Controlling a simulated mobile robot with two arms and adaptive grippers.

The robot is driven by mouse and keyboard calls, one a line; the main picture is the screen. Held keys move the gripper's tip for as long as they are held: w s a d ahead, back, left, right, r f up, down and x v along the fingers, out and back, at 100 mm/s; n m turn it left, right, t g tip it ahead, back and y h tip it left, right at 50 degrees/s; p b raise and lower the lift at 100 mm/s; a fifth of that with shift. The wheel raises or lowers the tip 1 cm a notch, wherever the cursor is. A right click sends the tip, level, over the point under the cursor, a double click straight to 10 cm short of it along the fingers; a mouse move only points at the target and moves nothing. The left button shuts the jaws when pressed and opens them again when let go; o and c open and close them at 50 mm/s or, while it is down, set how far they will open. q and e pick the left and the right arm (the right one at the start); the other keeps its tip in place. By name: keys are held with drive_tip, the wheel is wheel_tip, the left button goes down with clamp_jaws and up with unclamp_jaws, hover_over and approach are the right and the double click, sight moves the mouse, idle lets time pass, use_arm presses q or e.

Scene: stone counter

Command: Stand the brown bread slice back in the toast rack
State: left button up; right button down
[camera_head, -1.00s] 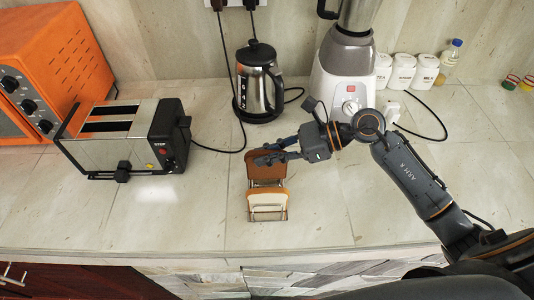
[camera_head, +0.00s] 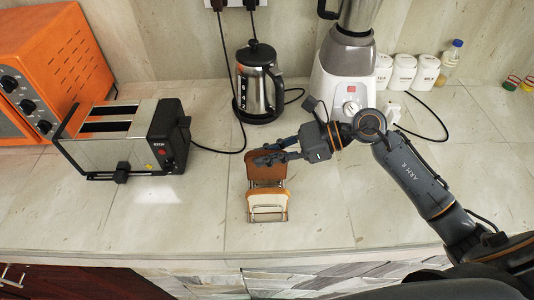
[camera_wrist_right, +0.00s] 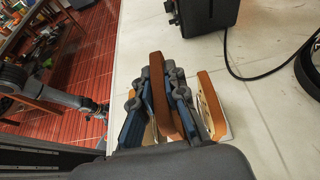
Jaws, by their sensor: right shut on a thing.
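The brown bread slice (camera_head: 266,171) is upright at the back end of the toast rack (camera_head: 268,216) in the head view. My right gripper (camera_head: 264,157) is shut on its upper part; the wrist view shows the dark crust (camera_wrist_right: 163,85) between the fingers. A paler slice (camera_head: 267,199) stands at the front of the wire rack. In the wrist view a slice with a lighter crust (camera_wrist_right: 211,100) stands to the right of the fingers, apart from the held one. The lower edge of the held slice is hidden, so I cannot tell whether it is seated.
A toaster (camera_head: 110,150) stands left of the rack, with its cord on the counter. A kettle (camera_head: 258,85) and a blender (camera_head: 344,75) stand behind. The counter's front edge is close to the rack. Free counter lies on both sides of the rack.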

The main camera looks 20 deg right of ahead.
sight(267, 178)
drive_tip(key=shift+b, duration=0.35)
drive_tip(key=shift+f+b, duration=3.15)
drive_tip(key=shift+b, duration=0.25)
drive_tip(key=c, duration=1.3)
unclamp_jaws()
drive_tip(key=shift+r, duration=0.1)
drive_tip(key=v, duration=1.2)
